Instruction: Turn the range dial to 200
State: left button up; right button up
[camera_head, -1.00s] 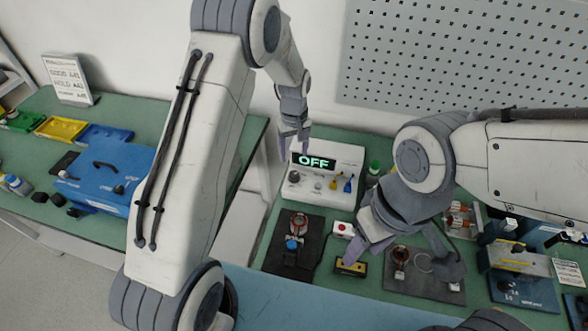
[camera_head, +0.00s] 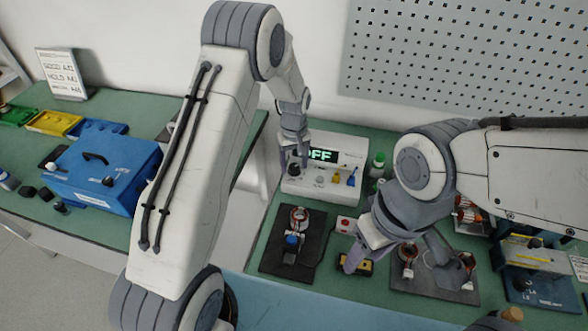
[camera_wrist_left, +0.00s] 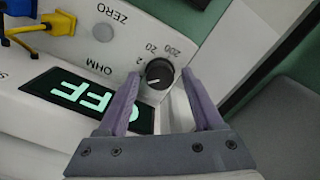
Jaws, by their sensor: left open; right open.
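The white meter (camera_head: 325,185) stands on the green bench, and its lit display (camera_head: 322,156) reads OFF, partly covered by my left gripper in the head view. The black range dial (camera_wrist_left: 158,73) sits on its panel with marks 2, 20 and 200 around it. Its white pointer line is turned toward the left and slightly down in the left wrist view, away from the 200 mark. My left gripper (camera_wrist_left: 163,80) is open, with one finger on each side of the dial; contact cannot be told. My right gripper (camera_head: 354,259) is open near a yellow-and-black block.
Yellow and blue plugs (camera_head: 343,178) sit at the meter's right side. A dark mat with a stator (camera_head: 299,217) lies in front of the meter. The yellow-and-black block (camera_head: 358,267) and a red-button box (camera_head: 345,225) stand nearby. A green bottle (camera_head: 377,164) stands right of the meter.

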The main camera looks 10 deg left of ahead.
aim_at(294, 166)
pick_arm(q)
jog(key=c, duration=1)
jog(key=m, duration=0.2)
jog(key=shift+r+m, duration=0.1)
jog(key=shift+m, duration=0.2)
jog(key=m+p, duration=0.1)
jog(key=m, duration=0.3)
jog(key=shift+m, duration=0.3)
jog(key=m, duration=0.6)
jog(key=o, duration=1)
notch_tip(294, 166, up, 6)
jog(key=p, duration=0.5)
